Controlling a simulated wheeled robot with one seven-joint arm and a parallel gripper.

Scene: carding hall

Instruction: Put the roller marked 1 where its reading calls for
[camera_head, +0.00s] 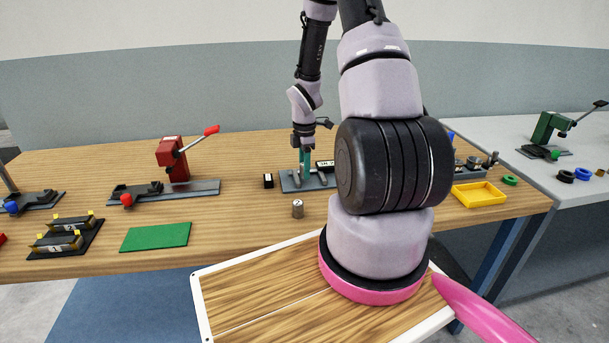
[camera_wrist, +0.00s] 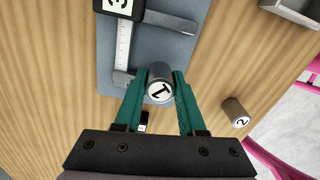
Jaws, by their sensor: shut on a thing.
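My gripper (camera_wrist: 160,76) has teal fingers shut on the grey roller marked 1 (camera_wrist: 159,88), its numbered end facing the wrist camera. In the head view my gripper (camera_head: 305,160) is over the grey measuring gauge (camera_head: 290,184), and the roller there is hard to make out. In the wrist view the gauge (camera_wrist: 174,48) shows a scale, two jaws and a dark display box. The roller is beside the lower jaw's tip; I cannot tell whether they touch. The display (camera_head: 326,164) is partly cut off or too small to read surely. A brown-sided roller marked 2 (camera_wrist: 236,112) stands apart.
A green mat (camera_head: 156,237), a black rack with yellow posts (camera_head: 65,240) and a red lever press (camera_head: 172,158) are left. A small black block (camera_head: 268,181) is beside the gauge. A yellow tray (camera_head: 479,194) is right.

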